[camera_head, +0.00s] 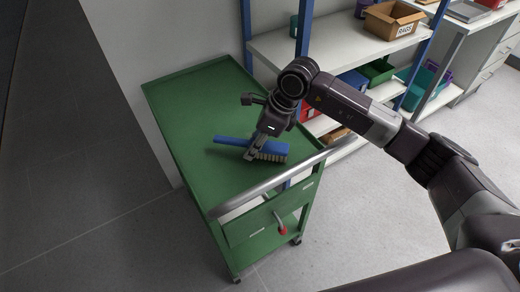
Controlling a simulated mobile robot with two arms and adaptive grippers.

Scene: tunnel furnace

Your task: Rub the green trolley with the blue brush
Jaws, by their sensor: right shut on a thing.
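The green trolley (185,108) stands left of the middle, with a flat green top, a raised rim, a metal push bar at its near right side and a drawer below. The blue brush (233,140) is over the trolley top, its handle pointing left and its pale bristles facing down at the right end. My right gripper (254,152) comes in from the right and is shut on the brush near its head. The bristles look close to the top; I cannot tell whether they touch it. My left gripper is not in view.
A white shelf with blue posts (303,30) stands behind and right of the trolley, holding a cardboard box labelled RAGS (392,20) and coloured bins. A white drawer cabinet (490,55) is at far right. Grey floor is free at the lower left and right.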

